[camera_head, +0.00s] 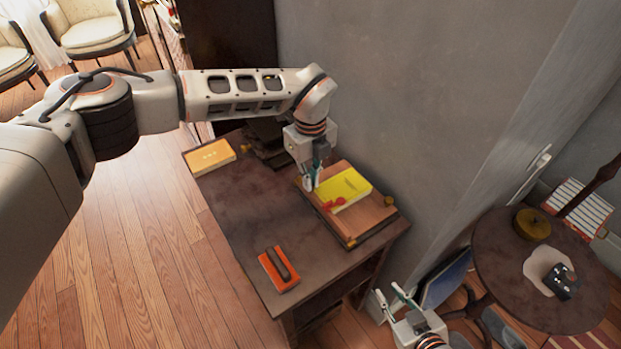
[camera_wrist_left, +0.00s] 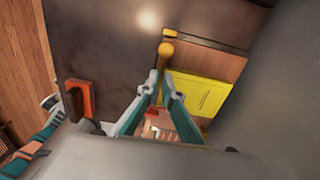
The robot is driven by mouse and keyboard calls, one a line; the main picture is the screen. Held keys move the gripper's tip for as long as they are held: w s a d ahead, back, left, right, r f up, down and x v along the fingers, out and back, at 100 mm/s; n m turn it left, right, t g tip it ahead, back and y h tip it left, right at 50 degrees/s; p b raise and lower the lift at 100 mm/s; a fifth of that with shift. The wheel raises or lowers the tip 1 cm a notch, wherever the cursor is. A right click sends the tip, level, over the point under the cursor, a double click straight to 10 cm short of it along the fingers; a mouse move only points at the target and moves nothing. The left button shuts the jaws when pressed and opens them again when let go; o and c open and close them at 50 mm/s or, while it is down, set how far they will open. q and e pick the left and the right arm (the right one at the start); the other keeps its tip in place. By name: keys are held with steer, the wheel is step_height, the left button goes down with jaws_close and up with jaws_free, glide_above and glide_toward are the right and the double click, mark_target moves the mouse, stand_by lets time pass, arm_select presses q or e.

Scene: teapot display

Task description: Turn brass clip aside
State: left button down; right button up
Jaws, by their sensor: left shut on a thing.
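A wooden board (camera_head: 372,222) lies on the dark table with a yellow booklet (camera_head: 345,188) and a red seal (camera_head: 335,204) on it. Small brass clips sit at its edges, one at the front corner (camera_head: 350,242) and one at the right (camera_head: 388,200). My left gripper (camera_head: 309,184) points down at the board's back left edge, shut on a brass clip (camera_head: 299,181) there; the fingers partly hide the grip. In the left wrist view the fingertips (camera_wrist_left: 161,76) are close together near a rounded brass piece (camera_wrist_left: 166,48). My right gripper (camera_head: 388,292) is open and empty, low beside the table.
The dark table (camera_head: 235,205) also bears a yellow box (camera_head: 209,157), dark stacked items (camera_head: 268,135) and an orange block with a dark top (camera_head: 279,270). A grey wall (camera_head: 420,90) rises close behind the board. A round table (camera_head: 500,260) stands at right.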

arm_select(q)
steer(key=c, duration=2.2)
jaws_free()
steer(key=shift+c, duration=0.2)
steer(key=shift+r, duration=0.1)
step_height(320, 180, up, 12)
